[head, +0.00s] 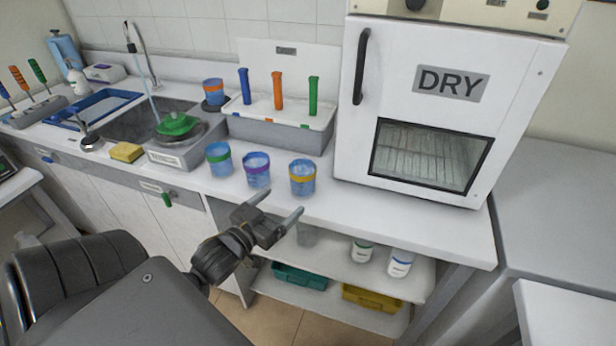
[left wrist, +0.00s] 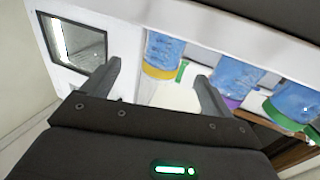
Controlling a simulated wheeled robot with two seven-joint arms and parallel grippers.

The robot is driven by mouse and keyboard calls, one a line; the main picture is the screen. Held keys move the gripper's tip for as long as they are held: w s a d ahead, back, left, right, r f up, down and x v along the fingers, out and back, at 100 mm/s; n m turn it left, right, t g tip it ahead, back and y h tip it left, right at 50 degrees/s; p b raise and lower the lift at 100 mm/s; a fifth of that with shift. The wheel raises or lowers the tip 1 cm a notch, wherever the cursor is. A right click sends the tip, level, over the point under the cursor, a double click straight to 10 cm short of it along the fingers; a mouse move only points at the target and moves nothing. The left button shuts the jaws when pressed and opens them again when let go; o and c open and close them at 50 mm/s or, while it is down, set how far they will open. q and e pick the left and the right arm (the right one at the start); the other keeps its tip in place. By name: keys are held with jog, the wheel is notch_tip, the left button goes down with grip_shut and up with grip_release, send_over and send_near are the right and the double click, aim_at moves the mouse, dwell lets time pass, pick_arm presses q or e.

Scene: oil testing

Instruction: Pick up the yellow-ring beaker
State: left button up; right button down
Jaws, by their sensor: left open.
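The yellow-ring beaker (head: 302,178) is a blue beaker with a yellow band, upright on the white counter left of the DRY oven. It is the rightmost of three beakers in a row. In the left wrist view the yellow-ring beaker (left wrist: 162,52) shows between the fingers, beyond their tips. My left gripper (head: 284,203) is open and empty, just in front of the beaker at the counter's front edge; its two fingers point toward it and appear apart from it. It also shows in the left wrist view (left wrist: 158,72). My right gripper is not in view.
A purple-ring beaker (head: 257,170) stands close to the left, then a green-ring beaker (head: 219,159). The DRY oven (head: 440,110) blocks the right. An orange-ring beaker (head: 213,92) stands farther back. The counter's front right strip is clear.

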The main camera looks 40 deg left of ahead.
aim_at(297, 187)
pick_arm(q)
jog(key=shift+w+d+f, duration=0.1)
jog(key=shift+w+d, duration=0.05)
jog(key=shift+w, duration=0.65)
jog(key=shift+w+r+p, duration=0.25)
jog(key=shift+r+p, duration=0.05)
jog(key=w, duration=0.3)
jog(key=shift+w+a+f, duration=0.1)
jog(key=shift+a+f, duration=0.1)
jog(key=shift+a, duration=0.15)
jog(key=shift+w, duration=0.25)
jog(key=shift+w+r+p, duration=0.1)
jog(key=shift+w+p, duration=0.05)
jog(key=shift+p, duration=0.2)
jog(key=w, duration=0.1)
jog(key=w+p, duration=0.1)
jog(key=w, duration=0.3)
jog(key=shift+a, duration=0.35)
jog(key=shift+s, duration=0.1)
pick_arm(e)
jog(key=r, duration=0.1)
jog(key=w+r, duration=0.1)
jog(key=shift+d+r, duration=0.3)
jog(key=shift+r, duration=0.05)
